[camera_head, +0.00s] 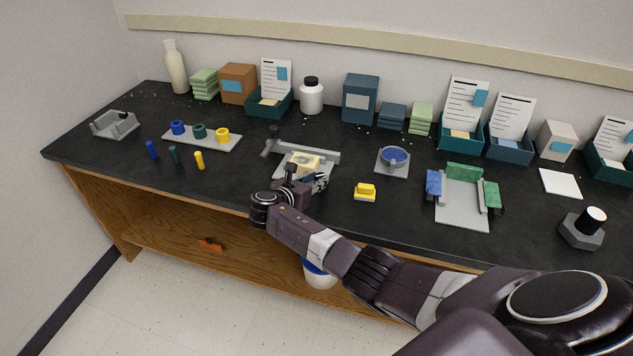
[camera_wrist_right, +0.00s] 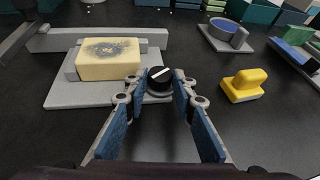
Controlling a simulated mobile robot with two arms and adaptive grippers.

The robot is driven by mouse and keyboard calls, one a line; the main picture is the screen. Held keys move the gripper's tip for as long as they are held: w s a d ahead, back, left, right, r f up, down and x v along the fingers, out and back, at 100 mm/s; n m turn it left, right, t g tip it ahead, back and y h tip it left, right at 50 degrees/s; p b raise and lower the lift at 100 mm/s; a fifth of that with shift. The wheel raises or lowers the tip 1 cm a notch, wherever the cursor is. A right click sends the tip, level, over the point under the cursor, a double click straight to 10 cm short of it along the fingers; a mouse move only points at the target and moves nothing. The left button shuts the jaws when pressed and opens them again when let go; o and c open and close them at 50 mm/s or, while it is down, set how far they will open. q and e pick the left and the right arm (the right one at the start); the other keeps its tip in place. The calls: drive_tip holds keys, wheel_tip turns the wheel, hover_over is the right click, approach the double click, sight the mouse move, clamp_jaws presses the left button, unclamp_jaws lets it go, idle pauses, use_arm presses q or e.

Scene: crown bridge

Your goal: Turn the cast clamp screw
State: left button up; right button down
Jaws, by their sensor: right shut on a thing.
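The cast (camera_wrist_right: 107,60), a pale yellow block with a dark speckled top, sits in a grey clamp fixture (camera_wrist_right: 75,97). It also shows in the head view (camera_head: 301,163). The clamp screw is a black knob (camera_wrist_right: 160,78) with a white line across its top, at the right side of the fixture. My right gripper (camera_wrist_right: 159,90) is shut on this knob, with a fingertip on each side. In the head view my right gripper (camera_head: 314,184) is at the fixture's front and hides part of it, including most of the knob. My left gripper is not in view.
A yellow block (camera_head: 365,192) stands just right of the fixture, with a blue bowl (camera_head: 395,155) behind it. A grey tray with blue and green blocks (camera_head: 462,212) is further right. Small coloured pegs (camera_head: 199,160) stand at the left. Boxes line the back.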

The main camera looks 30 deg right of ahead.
drive_tip(key=shift+r, duration=0.1)
drive_tip(key=c, duration=1.6)
unclamp_jaws()
drive_tip(key=shift+w, duration=0.1)
drive_tip(key=v, duration=1.2)
